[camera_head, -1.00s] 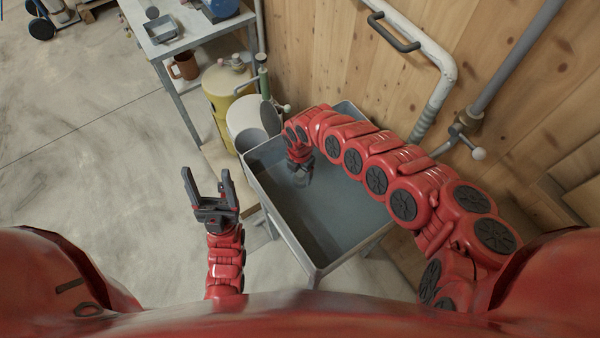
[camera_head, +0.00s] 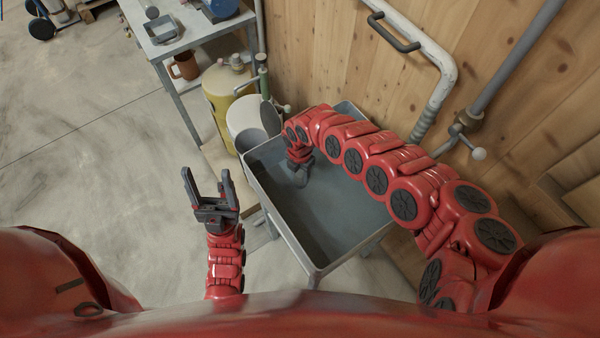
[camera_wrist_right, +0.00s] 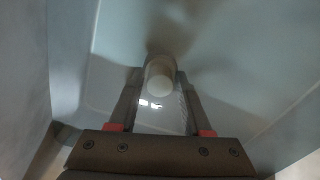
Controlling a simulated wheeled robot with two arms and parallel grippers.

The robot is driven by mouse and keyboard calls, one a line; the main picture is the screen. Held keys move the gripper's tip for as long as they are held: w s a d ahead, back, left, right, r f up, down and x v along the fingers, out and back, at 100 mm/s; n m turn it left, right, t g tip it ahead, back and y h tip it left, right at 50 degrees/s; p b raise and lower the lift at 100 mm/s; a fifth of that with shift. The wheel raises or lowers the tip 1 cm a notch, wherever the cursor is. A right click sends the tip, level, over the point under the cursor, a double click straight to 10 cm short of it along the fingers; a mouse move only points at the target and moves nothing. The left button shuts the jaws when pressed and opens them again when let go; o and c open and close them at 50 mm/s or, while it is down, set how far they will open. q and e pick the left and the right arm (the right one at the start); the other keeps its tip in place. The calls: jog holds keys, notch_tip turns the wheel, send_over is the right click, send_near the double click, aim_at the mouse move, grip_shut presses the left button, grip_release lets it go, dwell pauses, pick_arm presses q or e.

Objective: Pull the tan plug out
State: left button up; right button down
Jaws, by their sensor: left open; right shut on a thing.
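The grey basin (camera_head: 285,232) stands on legs against the wooden wall. My right arm reaches over it, and my right gripper (camera_head: 300,178) is down inside at the basin's far left end. In the right wrist view a pale, rounded tan plug (camera_wrist_right: 160,78) stands between the fingertips of my right gripper (camera_wrist_right: 160,92), which is shut on it. The plug's lower end is hard to make out. In the head view the arm and gripper hide the plug. My left gripper (camera_head: 208,190) is open and empty, left of the basin.
A metal table (camera_head: 185,24) with a brown mug (camera_head: 184,66) below its top stands at the back left. A yellow container (camera_head: 228,90) and a white one (camera_head: 243,118) stand beside the basin. Pipes (camera_head: 440,85) run along the wall.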

jog(key=shift+r, duration=0.15)
jog(key=shift+r+p, duration=0.7)
jog(key=shift+r, duration=0.15)
jog(key=shift+r+p, duration=2)
jog(key=shift+r, duration=0.55)
jog(key=shift+f, duration=0.1)
